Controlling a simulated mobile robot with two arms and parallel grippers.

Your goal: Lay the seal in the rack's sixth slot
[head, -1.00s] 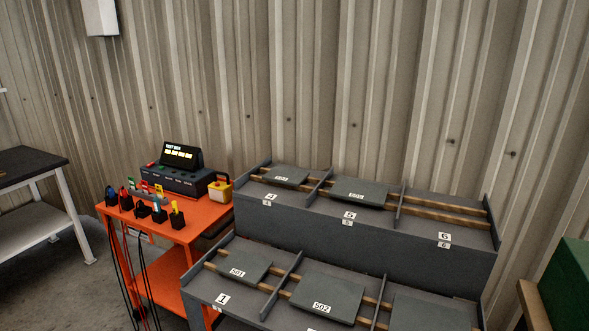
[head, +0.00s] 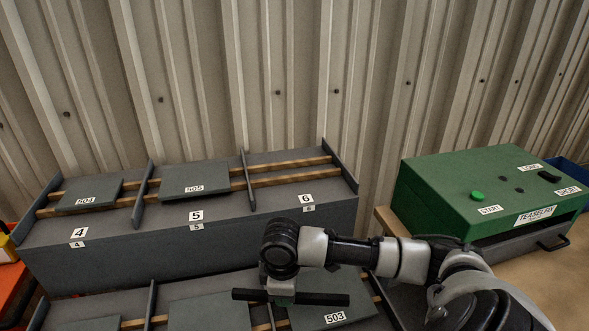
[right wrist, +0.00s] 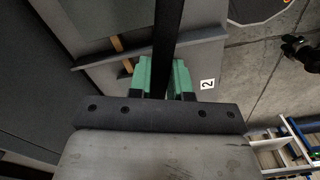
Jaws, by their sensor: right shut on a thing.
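The seal (head: 325,299) looks like a long, thin black bar. My right gripper (head: 281,290) is shut on it and holds it lengthwise across the picture, above the rack's lower tier near plate 503. In the right wrist view the black seal (right wrist: 168,35) runs between the green fingertips of the right gripper (right wrist: 165,78). The rack (head: 130,250) is grey with numbered slots. Its sixth slot (head: 292,173), at the right end of the upper tier, is empty, with two wooden rails showing. My left gripper is not in view.
Plate 504 (head: 90,195) lies in slot 4 and plate 505 (head: 195,180) in slot 5. Plate 503 (head: 350,312) lies in the lower tier. Upright dividers separate the slots. A green box with buttons (head: 470,190) stands on a bench at the right. A corrugated wall is close behind.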

